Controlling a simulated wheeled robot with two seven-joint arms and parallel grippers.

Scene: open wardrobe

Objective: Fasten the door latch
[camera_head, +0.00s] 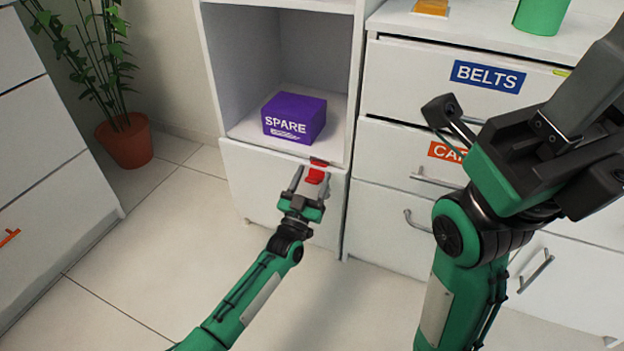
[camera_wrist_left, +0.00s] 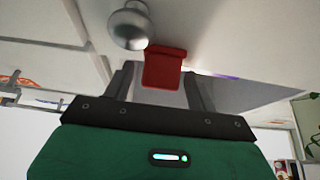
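A small red latch piece (camera_head: 316,175) sits at the top edge of the white lower door (camera_head: 252,190), under the open cubby. My left gripper (camera_head: 311,187) is at this latch with its two fingers apart. In the left wrist view the red latch (camera_wrist_left: 163,68) shows between the open fingers (camera_wrist_left: 160,88), with gaps on both sides; whether anything touches is not clear. A round metal knob (camera_wrist_left: 129,25) is just beside the latch there. My right gripper (camera_head: 500,125) is large in the right foreground; its finger opening is not clear.
A purple SPARE box (camera_head: 294,118) sits in the cubby. Drawers with bar handles and a BELTS label (camera_head: 488,77) stand at right, with a green cup (camera_head: 540,15) on top. A potted plant (camera_head: 124,142) is at left. The tiled floor in front is clear.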

